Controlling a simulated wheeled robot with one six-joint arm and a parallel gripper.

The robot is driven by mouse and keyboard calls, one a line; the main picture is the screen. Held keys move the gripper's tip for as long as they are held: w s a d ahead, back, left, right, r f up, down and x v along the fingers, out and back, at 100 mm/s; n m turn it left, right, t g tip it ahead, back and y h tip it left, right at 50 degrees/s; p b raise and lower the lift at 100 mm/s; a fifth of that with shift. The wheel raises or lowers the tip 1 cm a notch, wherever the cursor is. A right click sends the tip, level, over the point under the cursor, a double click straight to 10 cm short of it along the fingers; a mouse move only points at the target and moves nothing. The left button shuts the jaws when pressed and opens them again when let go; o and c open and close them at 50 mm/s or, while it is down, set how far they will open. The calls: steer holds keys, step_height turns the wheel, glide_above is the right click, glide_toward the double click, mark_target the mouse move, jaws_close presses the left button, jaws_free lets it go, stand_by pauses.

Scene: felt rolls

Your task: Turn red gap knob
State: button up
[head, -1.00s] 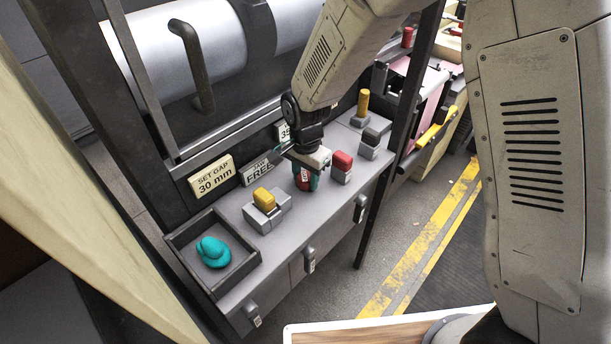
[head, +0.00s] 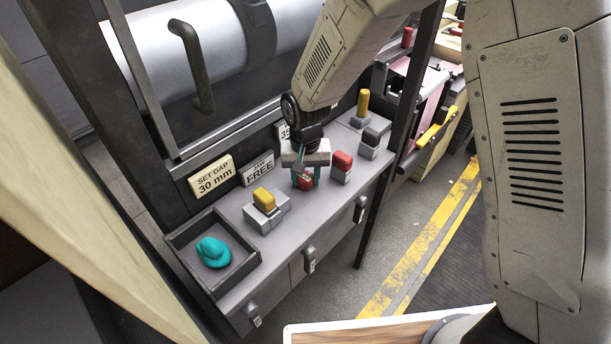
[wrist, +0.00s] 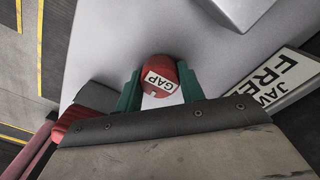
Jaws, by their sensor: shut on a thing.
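The red gap knob (wrist: 161,68) shows in the wrist view with a white label reading GAP, upside down there. My gripper (wrist: 157,92) has its two green fingers on either side of the knob and is shut on it. In the head view the red knob (head: 305,181) sits on the grey console between the yellow switch and the red block, partly hidden by my gripper (head: 306,176). A sign reading SET GAP 30 mm (head: 212,177) stands at the back of the console. A sign partly hidden behind my arm shows 35 (head: 284,131).
A yellow switch (head: 265,200) stands left of the knob and a red block (head: 342,165) close on its right. A JAW FREE sign (head: 258,168) is behind. A dark tray (head: 245,266) at the left end holds a teal lump (head: 213,252).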

mark_target(306, 177)
steer(key=shift+n, duration=2.1)
steer(key=o, duration=1)
steer(key=shift+c, duration=0.2)
steer(key=shift+r, duration=0.1)
step_height(306, 177, up, 8)
steer(key=shift+f, duration=0.2)
steer(key=shift+s, duration=0.1)
